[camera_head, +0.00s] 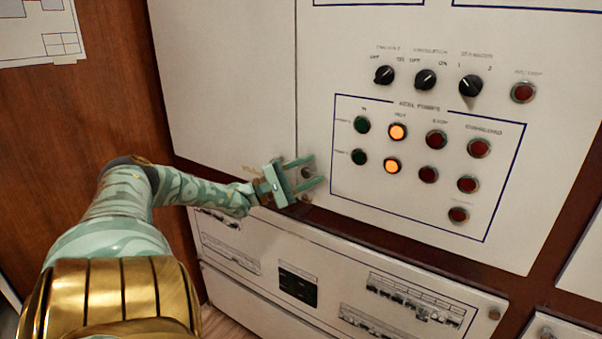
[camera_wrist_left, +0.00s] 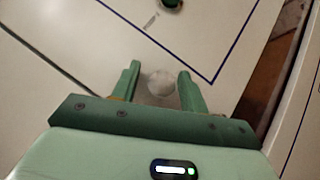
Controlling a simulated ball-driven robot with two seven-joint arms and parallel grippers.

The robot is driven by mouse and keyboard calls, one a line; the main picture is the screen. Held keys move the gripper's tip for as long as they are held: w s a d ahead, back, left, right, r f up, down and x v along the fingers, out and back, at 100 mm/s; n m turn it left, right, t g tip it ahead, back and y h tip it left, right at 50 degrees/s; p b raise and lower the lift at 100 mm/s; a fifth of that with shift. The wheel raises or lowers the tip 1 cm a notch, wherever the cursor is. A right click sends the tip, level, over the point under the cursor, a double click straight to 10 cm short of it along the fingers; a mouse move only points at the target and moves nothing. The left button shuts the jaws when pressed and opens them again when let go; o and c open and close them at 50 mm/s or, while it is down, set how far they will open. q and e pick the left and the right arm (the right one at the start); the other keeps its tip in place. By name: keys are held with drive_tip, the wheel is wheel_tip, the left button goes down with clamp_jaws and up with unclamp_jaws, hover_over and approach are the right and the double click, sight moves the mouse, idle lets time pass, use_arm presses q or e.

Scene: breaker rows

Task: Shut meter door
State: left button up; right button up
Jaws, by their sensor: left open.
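A plain pale panel (camera_head: 225,75), which may be the meter door, fills the upper left of the cabinet. It looks about flush with the panel to its right, and no open gap shows. A small round knob (camera_head: 305,172) is near its lower right corner. My left gripper (camera_head: 317,169) is open in front of this knob. In the left wrist view the pale knob (camera_wrist_left: 160,83) shows between the two green fingers. I cannot tell whether they touch it. A small yellowish label beside the gripper is too blurred to read. My right gripper is out of view.
A control panel (camera_head: 510,130) with black knobs, red and green buttons and two lit orange lamps is on the right. Below, a wide panel (camera_head: 330,275) shows rows of breakers and a knob (camera_head: 494,313). A wooden wall (camera_head: 105,110) stands at left.

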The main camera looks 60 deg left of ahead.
use_arm(q)
drive_tip(key=shift+s+a, duration=0.15)
drive_tip(key=shift+s, duration=0.05)
drive_tip(key=p+v, duration=0.4)
drive_tip(key=v, duration=1.2)
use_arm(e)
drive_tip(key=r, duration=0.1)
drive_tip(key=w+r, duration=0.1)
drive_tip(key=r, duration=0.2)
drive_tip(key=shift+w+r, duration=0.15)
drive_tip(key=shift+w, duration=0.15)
use_arm(q)
drive_tip(key=shift+f, duration=0.1)
